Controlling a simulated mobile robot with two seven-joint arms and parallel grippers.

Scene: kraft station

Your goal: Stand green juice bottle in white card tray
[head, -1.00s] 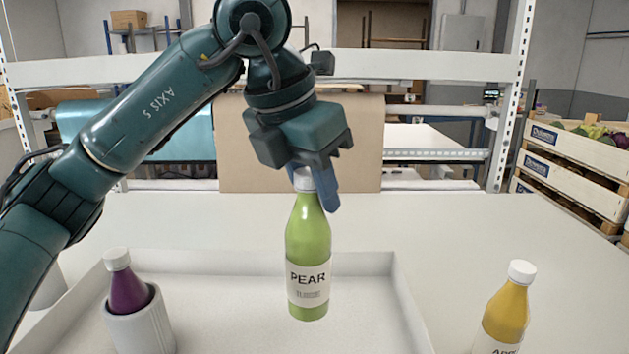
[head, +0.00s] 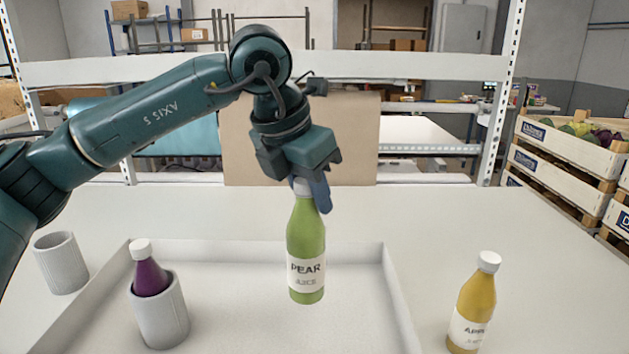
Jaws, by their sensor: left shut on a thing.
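The green juice bottle (head: 306,245), labelled PEAR, is upright in the middle of the head view. My left gripper (head: 308,190) is shut on its white cap from above; the cap is partly hidden by the fingers. The white card tray (head: 390,300) lies on the table, and the bottle shows in front of the tray's floor, inside its far and right walls. I cannot tell whether the bottle's base touches the tray floor. My right gripper is not in view.
A purple bottle (head: 149,274) sits in a ribbed white holder (head: 160,312) at the tray's left part. An empty ribbed holder (head: 61,263) stands left of the tray. A yellow bottle (head: 473,305) stands right of it. Wooden crates (head: 565,150) are at the far right.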

